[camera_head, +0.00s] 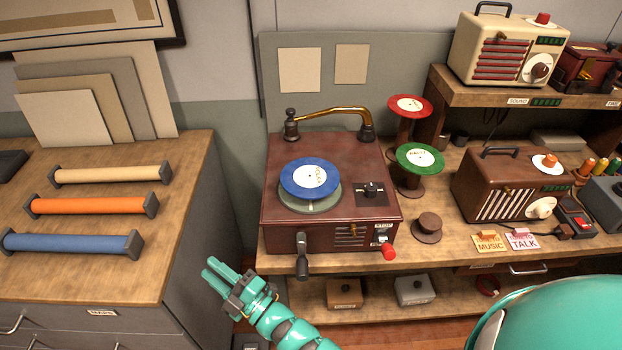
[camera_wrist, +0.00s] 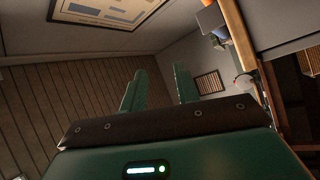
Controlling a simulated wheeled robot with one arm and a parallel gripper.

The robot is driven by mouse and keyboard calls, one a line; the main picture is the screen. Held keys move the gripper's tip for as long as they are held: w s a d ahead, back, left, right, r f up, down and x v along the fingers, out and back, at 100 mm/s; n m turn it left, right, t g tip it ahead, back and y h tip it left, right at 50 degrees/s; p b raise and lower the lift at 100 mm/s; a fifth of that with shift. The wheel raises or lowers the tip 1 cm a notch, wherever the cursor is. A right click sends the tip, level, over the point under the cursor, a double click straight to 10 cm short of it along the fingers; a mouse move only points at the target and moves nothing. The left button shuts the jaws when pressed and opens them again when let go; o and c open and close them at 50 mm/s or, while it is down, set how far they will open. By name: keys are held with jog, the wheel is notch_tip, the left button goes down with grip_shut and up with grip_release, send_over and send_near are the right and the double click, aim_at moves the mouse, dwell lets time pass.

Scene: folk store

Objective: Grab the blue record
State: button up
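The blue record (camera_head: 310,178) has a white centre label. It sits on the platter (camera_head: 309,203) of a brown record player (camera_head: 330,236). A brass tonearm (camera_head: 335,112) arches behind it, clear of the record. My teal gripper (camera_head: 214,272) is in front of the counter, left of and below the record player, well apart from the record. In the wrist view my gripper's two fingers (camera_wrist: 160,88) stand apart with nothing between them. The record does not show in the wrist view.
A red record (camera_head: 410,105) and a green record (camera_head: 419,156) rest on spool stands right of the player. A crank (camera_head: 302,262) and a red knob (camera_head: 389,252) stick out at the player's front. A cabinet (camera_head: 185,218) with coloured rolls stands at left, a gap between it and the counter.

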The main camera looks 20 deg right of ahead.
jog(key=w+f+t+h, duration=0.1)
jog(key=w+h, duration=0.2)
jog(key=h, duration=0.3)
jog(key=m+g+h+b, duration=0.2)
jog(key=m+h, duration=0.7)
jog(key=h, duration=0.8)
send_near(309, 196)
jog(key=p+x, duration=0.4)
jog(key=shift+w+d+f+p, duration=0.2)
jog(key=shift+w+f+p, duration=0.1)
jog(key=shift+f, duration=0.05)
jog(key=p+x, duration=0.2)
jog(key=x, duration=0.1)
jog(key=p+x, duration=0.1)
jog(key=shift+w+r, duration=0.25)
jog(key=shift+r, duration=0.1)
jog(key=shift+w+d+f, duration=0.15)
jog(key=shift+w+d, duration=0.1)
jog(key=shift+w, duration=0.05)
